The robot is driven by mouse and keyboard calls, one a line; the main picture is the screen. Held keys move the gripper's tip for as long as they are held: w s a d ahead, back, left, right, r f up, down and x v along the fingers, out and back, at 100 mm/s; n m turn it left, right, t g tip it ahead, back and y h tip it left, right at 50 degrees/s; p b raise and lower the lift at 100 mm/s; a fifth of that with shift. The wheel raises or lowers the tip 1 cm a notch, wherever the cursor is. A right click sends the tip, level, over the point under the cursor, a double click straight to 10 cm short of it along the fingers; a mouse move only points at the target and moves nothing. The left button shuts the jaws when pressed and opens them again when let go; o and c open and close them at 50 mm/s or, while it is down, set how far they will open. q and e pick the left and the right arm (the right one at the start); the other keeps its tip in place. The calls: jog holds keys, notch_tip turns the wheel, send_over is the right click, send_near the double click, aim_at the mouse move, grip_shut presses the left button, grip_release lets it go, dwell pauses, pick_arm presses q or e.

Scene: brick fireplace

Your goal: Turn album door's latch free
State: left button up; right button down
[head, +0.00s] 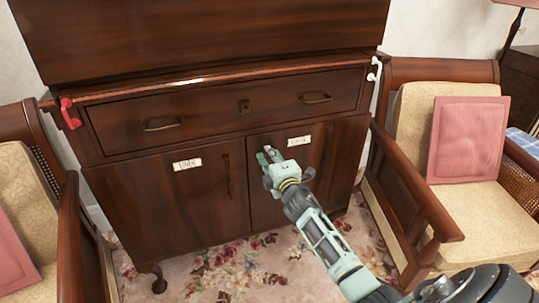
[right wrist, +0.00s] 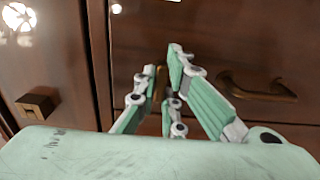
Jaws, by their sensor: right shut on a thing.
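The dark wooden cabinet has two lower doors, a left door (head: 165,205) and a right door (head: 325,170), each with a small white label whose writing I cannot read. My right gripper (head: 267,154) is at the upper left part of the right door, near the seam between the doors. In the right wrist view its fingers (right wrist: 167,75) are closed around a small brass-coloured piece (right wrist: 157,90), seemingly the latch, mostly hidden by the fingers. A curved door handle (right wrist: 258,86) is beside the fingers in that view. My left gripper is not in view.
Above the doors is a wide drawer (head: 210,112) with two pulls and a lock plate (head: 244,106). A cushioned armchair (head: 440,200) stands close on the right, another (head: 50,190) on the left. Flowered carpet (head: 240,265) lies in front.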

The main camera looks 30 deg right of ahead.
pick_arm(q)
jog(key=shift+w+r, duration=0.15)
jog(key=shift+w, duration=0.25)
pick_arm(e)
jog(key=shift+d, duration=0.1)
jog(key=c, duration=1.8)
grip_release()
jog(key=shift+c, duration=0.2)
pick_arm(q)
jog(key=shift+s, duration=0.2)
pick_arm(e)
jog(key=v, duration=1.2)
